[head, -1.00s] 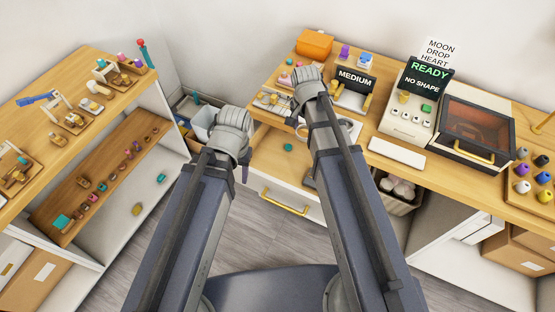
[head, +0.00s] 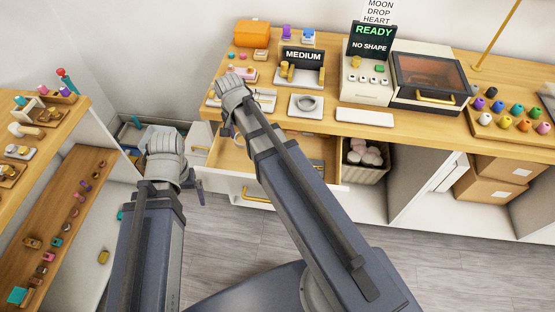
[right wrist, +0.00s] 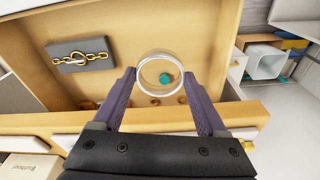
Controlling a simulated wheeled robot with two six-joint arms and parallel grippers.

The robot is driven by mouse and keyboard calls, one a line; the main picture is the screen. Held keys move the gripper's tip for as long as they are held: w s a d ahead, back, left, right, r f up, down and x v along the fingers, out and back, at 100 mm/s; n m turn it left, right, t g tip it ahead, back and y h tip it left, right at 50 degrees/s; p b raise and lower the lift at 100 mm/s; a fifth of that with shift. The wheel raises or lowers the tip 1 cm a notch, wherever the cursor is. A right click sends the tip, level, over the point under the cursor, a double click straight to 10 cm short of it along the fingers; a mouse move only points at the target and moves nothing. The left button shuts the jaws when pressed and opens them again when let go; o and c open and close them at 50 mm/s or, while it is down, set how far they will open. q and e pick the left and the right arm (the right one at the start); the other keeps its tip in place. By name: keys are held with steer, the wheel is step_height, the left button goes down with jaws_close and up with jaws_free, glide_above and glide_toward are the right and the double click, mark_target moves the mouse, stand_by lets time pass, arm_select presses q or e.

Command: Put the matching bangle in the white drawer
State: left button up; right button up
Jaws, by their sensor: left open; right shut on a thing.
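The white drawer (head: 240,188) is pulled open under the counter, with a gold handle and a wooden inside. In the right wrist view, my right gripper (right wrist: 161,88) is shut on a pale, glassy-looking bangle (right wrist: 142,62), held over the open drawer (right wrist: 215,25). A teal thing shows through the ring. A grey card with a gold chain (right wrist: 82,54) lies in the drawer. In the head view my right gripper (head: 228,130) is at the drawer's left back; the bangle is hidden there. A grey bangle (head: 307,104) rests on a white tray. My left gripper (head: 191,183) is open and empty, left of the drawer.
A MEDIUM sign (head: 303,56), a READY machine (head: 370,70) and an oven-like box (head: 430,80) stand on the counter. A board of coloured pieces (head: 510,117) is at the right. A basket (head: 366,160) sits below the counter. A shelf (head: 60,215) stands at the left.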

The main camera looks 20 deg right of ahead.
arm_select(q)
step_height(320, 180, down, 11)
steer(key=b, duration=0.9)
arm_select(e)
glide_above(248, 166)
step_height(248, 166, down, 11)
steer(key=shift+s+r, duration=0.1)
steer(key=shift+s, duration=0.05)
arm_select(q)
step_height(248, 166, down, 4)
steer(key=b, duration=0.3)
steer(key=shift+r+b, duration=0.2)
steer(key=shift+b, duration=0.1)
arm_select(e)
step_height(248, 166, down, 4)
steer(key=shift+r, duration=0.1)
steer(key=shift+a, duration=0.1)
arm_select(q)
steer(key=shift+f, duration=0.15)
arm_select(e)
steer(key=o, duration=1.3)
steer(key=shift+c, duration=0.2)
arm_select(q)
step_height(248, 166, up, 12)
steer(key=p, duration=1.2)
arm_select(e)
step_height(248, 166, up, 12)
steer(key=s+a, duration=0.1)
